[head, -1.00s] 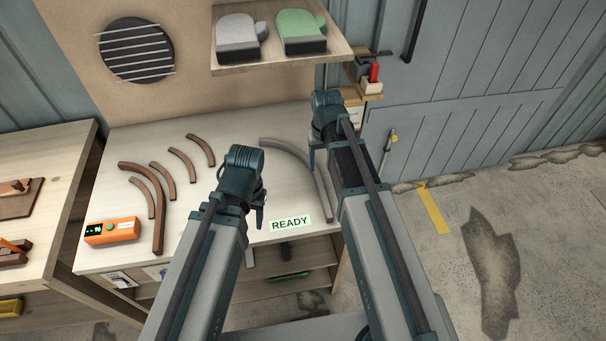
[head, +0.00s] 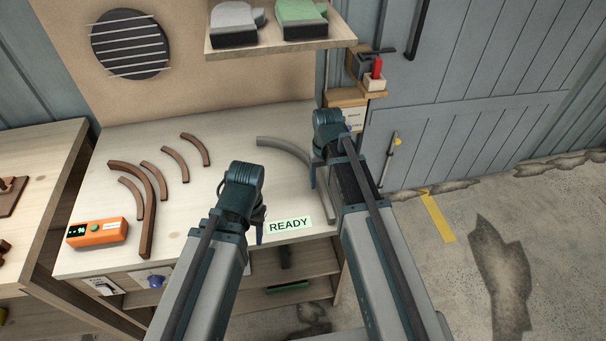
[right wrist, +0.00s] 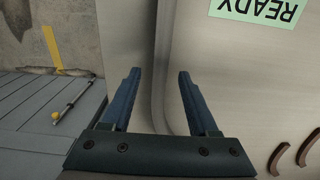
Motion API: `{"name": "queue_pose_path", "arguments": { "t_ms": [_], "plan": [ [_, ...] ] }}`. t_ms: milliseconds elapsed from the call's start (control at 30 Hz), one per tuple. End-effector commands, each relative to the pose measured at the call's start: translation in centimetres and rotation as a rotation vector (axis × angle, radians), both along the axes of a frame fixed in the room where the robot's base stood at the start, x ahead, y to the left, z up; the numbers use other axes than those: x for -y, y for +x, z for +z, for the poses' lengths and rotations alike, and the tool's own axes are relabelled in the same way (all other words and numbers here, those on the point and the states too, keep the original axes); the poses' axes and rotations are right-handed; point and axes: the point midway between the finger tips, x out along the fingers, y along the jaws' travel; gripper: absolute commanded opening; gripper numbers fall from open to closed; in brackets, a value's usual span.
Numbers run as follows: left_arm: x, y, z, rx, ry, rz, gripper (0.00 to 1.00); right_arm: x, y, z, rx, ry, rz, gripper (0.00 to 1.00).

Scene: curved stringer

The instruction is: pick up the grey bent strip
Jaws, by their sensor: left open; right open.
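The grey bent strip (head: 284,147) lies on the workbench, curving from the back toward the front edge on its right side. My right arm hides part of its middle in the head view. My right gripper (head: 317,172) is open and empty above the strip. In the right wrist view, the strip (right wrist: 161,50) runs between the two spread fingers (right wrist: 160,72); I cannot tell the remaining height. My left gripper (head: 258,225) is open and empty over the front of the bench, left of the READY label (head: 290,225).
Several brown curved strips (head: 151,200) and an orange device (head: 97,232) lie on the bench's left. A shelf (head: 283,48) with mitts overhangs the back. A red-handled tool (head: 377,68) stands at the back right. The bench middle is clear.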

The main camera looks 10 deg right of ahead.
Motion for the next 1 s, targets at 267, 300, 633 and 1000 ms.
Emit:
{"name": "queue_pose_path", "arguments": {
  "t_ms": [267,300,633,1000],
  "plan": [
    [0.0,0.0,-2.3,0.0,0.0,0.0,0.5,0.0,0.0,-2.3,0.0,0.0,0.0,0.6],
    [0.0,0.0,-2.2,0.0,0.0,0.0,0.5,0.0,0.0,-2.2,0.0,0.0,0.0,0.6],
    [0.0,0.0,-2.2,0.0,0.0,0.0,0.5,0.0,0.0,-2.2,0.0,0.0,0.0,0.24],
    [0.0,0.0,-2.2,0.0,0.0,0.0,0.5,0.0,0.0,-2.2,0.0,0.0,0.0,0.0]
  ]
}}
